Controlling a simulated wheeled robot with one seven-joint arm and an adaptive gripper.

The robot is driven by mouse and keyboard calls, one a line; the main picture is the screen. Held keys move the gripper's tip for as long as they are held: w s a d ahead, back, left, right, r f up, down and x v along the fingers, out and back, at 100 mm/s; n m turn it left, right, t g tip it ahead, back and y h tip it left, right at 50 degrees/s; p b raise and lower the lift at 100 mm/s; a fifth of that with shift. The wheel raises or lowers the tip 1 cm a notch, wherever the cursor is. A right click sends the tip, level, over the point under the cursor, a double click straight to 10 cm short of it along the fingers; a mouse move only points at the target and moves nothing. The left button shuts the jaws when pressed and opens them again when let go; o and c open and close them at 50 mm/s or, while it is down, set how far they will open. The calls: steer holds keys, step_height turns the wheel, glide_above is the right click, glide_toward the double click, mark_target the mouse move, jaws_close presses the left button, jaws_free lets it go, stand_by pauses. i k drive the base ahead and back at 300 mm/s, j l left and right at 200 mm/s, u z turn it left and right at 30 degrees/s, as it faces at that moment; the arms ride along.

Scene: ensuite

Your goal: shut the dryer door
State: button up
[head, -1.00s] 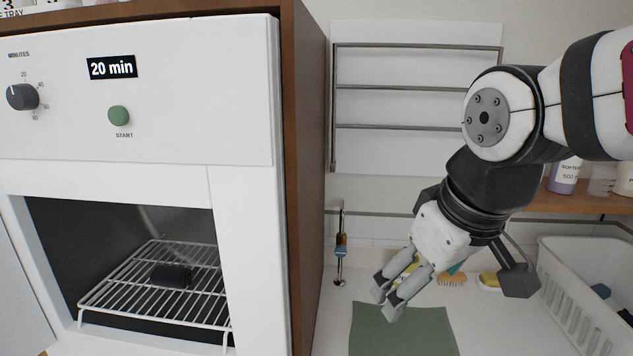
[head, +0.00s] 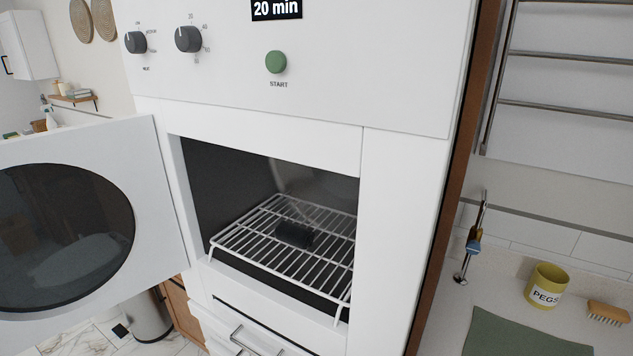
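The white dryer (head: 407,200) stands in the middle of the head view. Its door (head: 150,190) is open, swung out to the left on the left side of the opening, with a round dark window (head: 62,235). Inside the opening is a white wire rack (head: 232,244) with a small dark object (head: 295,235) lying on it. A "20 min" display (head: 277,9), dark knobs and a green START button (head: 276,62) are above the opening. My gripper is not in this view now.
On the right counter are a green mat (head: 520,335), a yellow PEGS cup (head: 546,287) and a brush (head: 608,313). A drawer (head: 240,335) is below the dryer opening. A bin (head: 148,318) stands on the floor behind the door.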

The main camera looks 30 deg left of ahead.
mark_target(89, 224)
steer(key=k+j, duration=0.2)
steer(key=j, duration=0.35)
steer(key=k+j, duration=0.15)
steer(key=j, duration=0.45)
steer(key=k+j, duration=0.2)
steer(key=j, duration=0.35)
steer(key=k+j+z, duration=0.1)
steer(key=j, duration=0.5)
steer(key=k+j, duration=0.3)
steer(key=j, duration=0.25)
steer(key=k+j, duration=0.2)
steer(key=j, duration=0.35)
steer(key=k+j, duration=0.2)
steer(key=j, duration=0.35)
steer(key=k+j, duration=0.2)
steer(key=j, duration=0.35)
steer(key=j+z, duration=0.05)
